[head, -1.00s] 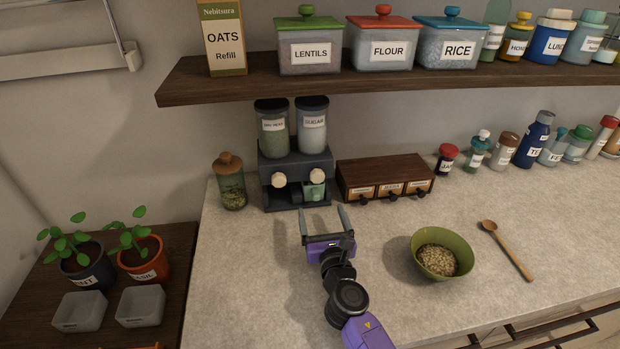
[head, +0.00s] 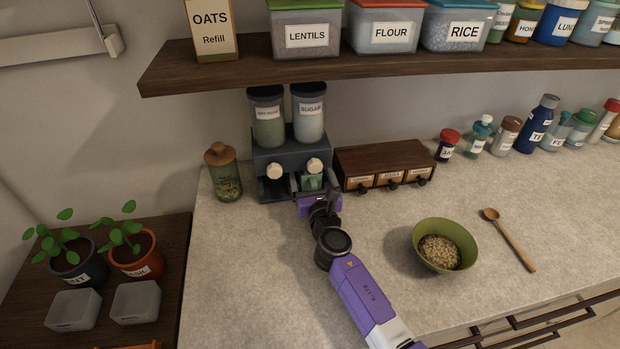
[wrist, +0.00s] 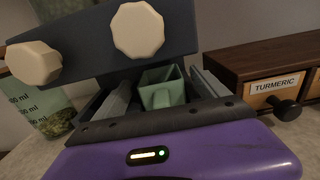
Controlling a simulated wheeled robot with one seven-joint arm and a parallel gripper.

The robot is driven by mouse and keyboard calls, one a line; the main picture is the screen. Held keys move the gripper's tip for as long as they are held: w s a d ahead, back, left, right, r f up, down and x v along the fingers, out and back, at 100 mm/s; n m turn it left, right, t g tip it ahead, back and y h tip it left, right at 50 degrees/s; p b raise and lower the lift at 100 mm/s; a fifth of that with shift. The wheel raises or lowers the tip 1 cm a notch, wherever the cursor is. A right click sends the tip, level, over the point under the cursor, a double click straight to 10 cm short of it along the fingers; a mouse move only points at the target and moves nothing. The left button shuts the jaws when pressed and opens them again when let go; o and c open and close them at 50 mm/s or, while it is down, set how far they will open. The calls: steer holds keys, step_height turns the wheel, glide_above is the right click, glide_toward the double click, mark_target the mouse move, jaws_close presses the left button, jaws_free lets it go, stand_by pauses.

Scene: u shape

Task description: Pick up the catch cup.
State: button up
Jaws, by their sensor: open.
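The catch cup, small and pale green, stands in the right bay of the dark dispenser under the sugar hopper, in the head view (head: 312,181) and the wrist view (wrist: 163,88). My gripper (wrist: 160,80) is open at the front of that bay; it also shows in the head view (head: 315,192). In the wrist view one finger is left of the cup and one right, with visible gaps. The cup's lower part is hidden behind the gripper's body.
The dispenser (head: 290,156) has two pale knobs above its bays, the right knob (wrist: 137,29) close over the cup. A wooden drawer box (head: 384,162) stands close on the right. A lidded jar (head: 224,173) stands left. A green bowl (head: 444,245) sits at front right.

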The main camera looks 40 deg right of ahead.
steer(key=shift+w+d, duration=0.1)
steer(key=shift+w, duration=0.05)
steer(key=c, duration=1.5)
steer(key=shift+o, duration=0.2)
steer(key=shift+r, duration=0.15)
